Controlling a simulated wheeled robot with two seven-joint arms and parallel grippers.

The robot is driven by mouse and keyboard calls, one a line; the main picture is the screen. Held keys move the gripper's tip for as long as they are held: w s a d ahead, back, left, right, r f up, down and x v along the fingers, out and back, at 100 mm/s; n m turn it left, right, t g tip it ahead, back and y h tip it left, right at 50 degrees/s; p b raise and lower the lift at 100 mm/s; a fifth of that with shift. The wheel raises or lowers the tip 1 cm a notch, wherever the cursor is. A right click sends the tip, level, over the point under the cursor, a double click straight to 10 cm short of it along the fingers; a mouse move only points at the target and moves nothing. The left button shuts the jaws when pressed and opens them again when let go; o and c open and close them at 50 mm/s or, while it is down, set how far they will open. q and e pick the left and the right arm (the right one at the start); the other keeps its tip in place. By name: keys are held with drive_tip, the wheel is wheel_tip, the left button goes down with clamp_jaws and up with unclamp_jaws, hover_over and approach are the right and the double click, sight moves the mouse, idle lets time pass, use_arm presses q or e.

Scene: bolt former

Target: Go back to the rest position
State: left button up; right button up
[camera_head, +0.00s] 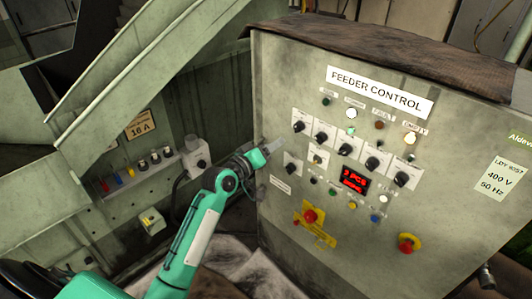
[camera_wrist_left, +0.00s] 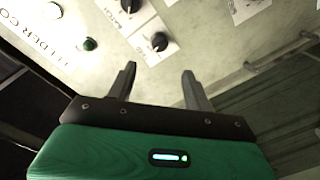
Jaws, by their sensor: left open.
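My left gripper (camera_head: 268,152) is in front of the left edge of the feeder control panel (camera_head: 300,80), at about the height of its lower knobs. In the left wrist view its two fingers (camera_wrist_left: 160,85) stand apart with nothing between them. The panel face with black rotary knobs (camera_wrist_left: 158,42) lies beyond the fingertips, and no contact shows. My green left arm (camera_head: 200,225) reaches up from the lower left of the head view. My right gripper is in neither view.
The panel carries several knobs, lamps, a red digital display (camera_head: 354,180) and red emergency buttons on yellow plates (camera_head: 410,243). A grey machine side (camera_head: 110,190) with a socket box (camera_head: 195,155) stands left. Dark cloth covers the cabinet top (camera_head: 390,45).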

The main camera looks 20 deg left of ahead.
use_arm(q)
drive_tip(key=shift+v, duration=0.9)
wheel_tip(320, 180, down, 13)
drive_tip(key=g+y, duration=0.1)
drive_tip(key=g, duration=0.1)
drive_tip(key=s+f+m+g+y, duration=0.15)
drive_tip(key=s+f, duration=0.35)
drive_tip(key=f, duration=0.7)
drive_tip(key=s+f+g, duration=0.3)
drive_tip(key=s+f, duration=0.2)
drive_tip(key=f, duration=0.6)
drive_tip(key=s+f+m+g+y, duration=0.15)
drive_tip(key=s+f, duration=0.35)
drive_tip(key=f, duration=0.7)
drive_tip(key=s+f+m+g, duration=0.1)
drive_tip(key=s+f+g, duration=0.1)
drive_tip(key=s+f, duration=0.7)
drive_tip(key=s+f+m+g, duration=0.1)
drive_tip(key=s+f+g, duration=0.1)
drive_tip(key=s+f, duration=0.65)
drive_tip(key=s+f+m+g, duration=0.1)
drive_tip(key=s+f+g, duration=0.1)
drive_tip(key=s, duration=1)
drive_tip(key=s+f+m+g+y, duration=0.1)
drive_tip(key=s+f+m, duration=0.1)
drive_tip(key=s, duration=1)
drive_tip(key=shift+f+g, duration=0.3)
drive_tip(key=shift+g, duration=0.1)
drive_tip(key=shift+s, duration=0.1)
